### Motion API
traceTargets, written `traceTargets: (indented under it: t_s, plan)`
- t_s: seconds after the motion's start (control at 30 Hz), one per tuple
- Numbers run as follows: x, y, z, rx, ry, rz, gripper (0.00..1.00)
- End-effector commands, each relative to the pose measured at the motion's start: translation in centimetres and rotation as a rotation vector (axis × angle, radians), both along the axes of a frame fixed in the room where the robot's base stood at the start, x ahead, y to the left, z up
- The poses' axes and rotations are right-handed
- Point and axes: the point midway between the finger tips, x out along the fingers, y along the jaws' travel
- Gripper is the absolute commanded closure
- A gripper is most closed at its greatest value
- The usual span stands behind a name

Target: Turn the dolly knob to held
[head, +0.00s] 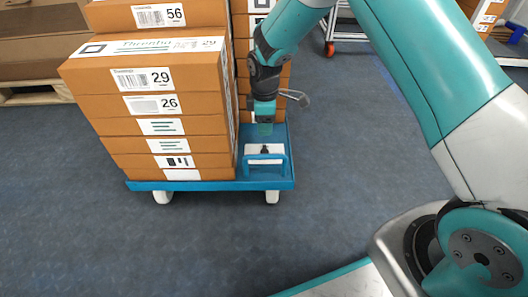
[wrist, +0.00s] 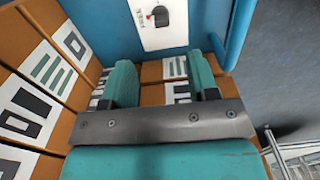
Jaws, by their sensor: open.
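The blue dolly (head: 212,186) carries stacked orange boxes and has a white panel (head: 262,160) at its front right corner. The dark knob (head: 265,149) stands on this panel. In the wrist view the knob (wrist: 160,17) is near the top edge, with a red mark on its left side. Small lettering on the panel (wrist: 167,37) beside it seems to read FREE. My gripper (head: 264,128) points down above the panel. In the wrist view my gripper (wrist: 163,82) is open and empty, its two teal fingers apart. The knob is beyond the fingers, not between them.
The box stack (head: 180,130) rises directly left of my gripper, with more boxes behind. A blue handle (head: 265,162) loops in front of the panel. A wheeled cart (head: 345,40) stands at the back. The floor (head: 350,190) right of the dolly is clear.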

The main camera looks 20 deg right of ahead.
Motion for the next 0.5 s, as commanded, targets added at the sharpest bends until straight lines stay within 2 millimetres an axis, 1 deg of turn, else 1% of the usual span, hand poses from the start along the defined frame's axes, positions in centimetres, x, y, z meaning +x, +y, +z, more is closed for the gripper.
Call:
traceTargets:
  t_s: [0.03,0.2,0.3,0.4,0.5]
  plan:
    - [0.0,0.0,-2.0,0.000,0.001,0.000,0.46]
    - [0.0,0.0,-5.7,0.000,0.000,0.000,0.46]
    - [0.0,0.0,-7.5,0.000,0.000,-0.001,0.46]
    - [0.0,0.0,-8.7,0.001,0.000,-0.001,0.46]
    - [0.0,0.0,-9.4,0.001,-0.001,-0.001,0.46]
